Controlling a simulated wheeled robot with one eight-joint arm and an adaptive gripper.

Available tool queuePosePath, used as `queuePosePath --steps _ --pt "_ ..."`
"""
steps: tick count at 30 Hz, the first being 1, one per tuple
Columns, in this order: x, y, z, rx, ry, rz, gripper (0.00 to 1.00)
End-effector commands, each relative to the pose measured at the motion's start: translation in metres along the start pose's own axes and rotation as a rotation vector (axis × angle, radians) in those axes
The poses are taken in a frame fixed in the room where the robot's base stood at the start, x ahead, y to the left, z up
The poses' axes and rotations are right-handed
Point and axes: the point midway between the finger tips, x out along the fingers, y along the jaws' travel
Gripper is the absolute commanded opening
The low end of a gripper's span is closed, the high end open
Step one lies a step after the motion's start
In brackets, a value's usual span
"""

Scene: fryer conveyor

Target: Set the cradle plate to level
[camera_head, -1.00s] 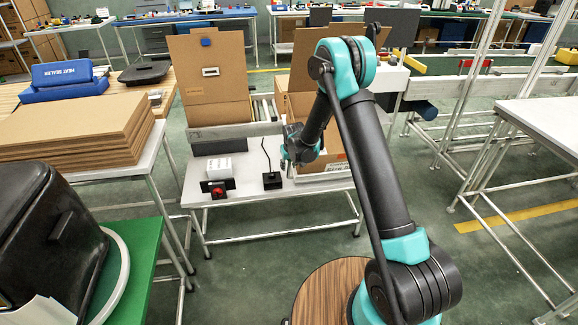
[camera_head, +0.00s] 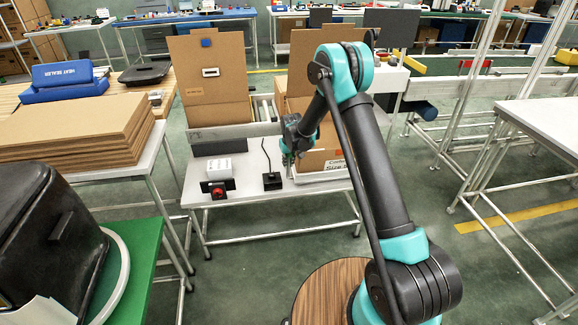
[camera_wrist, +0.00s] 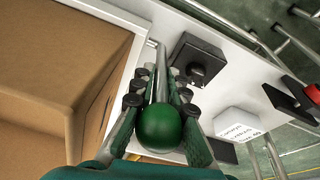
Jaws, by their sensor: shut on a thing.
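My gripper (camera_wrist: 158,92) is shut on a green ball knob (camera_wrist: 160,128) at the end of a grey metal lever (camera_wrist: 161,58). In the head view my gripper (camera_head: 287,156) is at the left side of an open cardboard box (camera_head: 322,158) on the white table. A white edge, perhaps the cradle plate (camera_head: 322,175), shows under the box; most of it is hidden, and I cannot tell its exact tilt. The box (camera_wrist: 60,60) fills the left of the wrist view. The knob is largely hidden in the head view.
A black control box with a stick (camera_head: 271,180) stands just left of my gripper. A white block (camera_head: 219,168) and a red button (camera_head: 218,192) are further left. Another open cardboard box (camera_head: 212,85) stands behind. The table's front edge (camera_head: 290,193) is close.

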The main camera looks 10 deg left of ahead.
Motion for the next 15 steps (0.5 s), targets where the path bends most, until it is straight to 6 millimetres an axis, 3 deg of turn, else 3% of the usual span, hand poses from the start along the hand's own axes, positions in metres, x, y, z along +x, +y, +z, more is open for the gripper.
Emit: queuePosePath --steps 8,15 --pt "0.008 0.005 -0.025 -0.001 -0.087 -0.017 0.0" --pt "0.009 0.006 -0.029 -0.001 -0.085 -0.015 0.0"
